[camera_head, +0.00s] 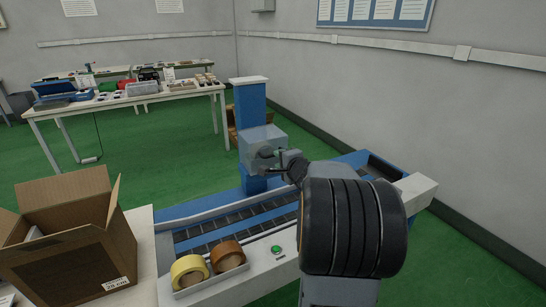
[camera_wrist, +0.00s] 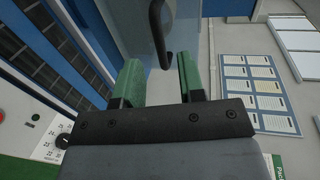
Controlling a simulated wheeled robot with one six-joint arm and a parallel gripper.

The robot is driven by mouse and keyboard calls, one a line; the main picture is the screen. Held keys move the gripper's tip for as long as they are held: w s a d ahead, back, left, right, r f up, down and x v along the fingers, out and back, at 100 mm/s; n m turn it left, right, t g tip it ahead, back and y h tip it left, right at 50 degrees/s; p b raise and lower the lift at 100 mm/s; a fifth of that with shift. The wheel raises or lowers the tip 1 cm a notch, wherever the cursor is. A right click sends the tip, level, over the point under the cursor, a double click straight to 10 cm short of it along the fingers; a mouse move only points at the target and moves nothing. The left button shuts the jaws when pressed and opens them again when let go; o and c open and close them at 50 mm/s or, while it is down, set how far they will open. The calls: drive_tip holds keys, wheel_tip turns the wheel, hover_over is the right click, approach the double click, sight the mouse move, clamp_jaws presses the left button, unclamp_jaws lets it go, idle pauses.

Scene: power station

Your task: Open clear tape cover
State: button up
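The clear tape cover (camera_head: 254,143) is a grey, see-through box on the blue column of the conveyor machine, in the middle of the head view. In the wrist view the see-through cover (camera_wrist: 138,28) fills the top middle, with a dark curved handle (camera_wrist: 160,34) on it. My gripper (camera_wrist: 157,66) has two green fingers spread apart with an empty gap. The handle's lower end lies just beyond the fingertips, between them in the picture; I see no contact. In the head view my dark arm hides part of the machine, and the fingers are too small to make out.
A blue roller conveyor (camera_head: 232,229) runs below the cover. Yellow tape (camera_head: 189,271) and brown tape (camera_head: 228,256) lie at its front beside a green button (camera_head: 277,249). An open cardboard box (camera_head: 70,262) stands left. A cluttered table (camera_head: 130,98) is behind; green floor lies between.

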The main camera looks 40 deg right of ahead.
sight(265, 151)
drive_tip(key=shift+x, duration=2.8)
clamp_jaws()
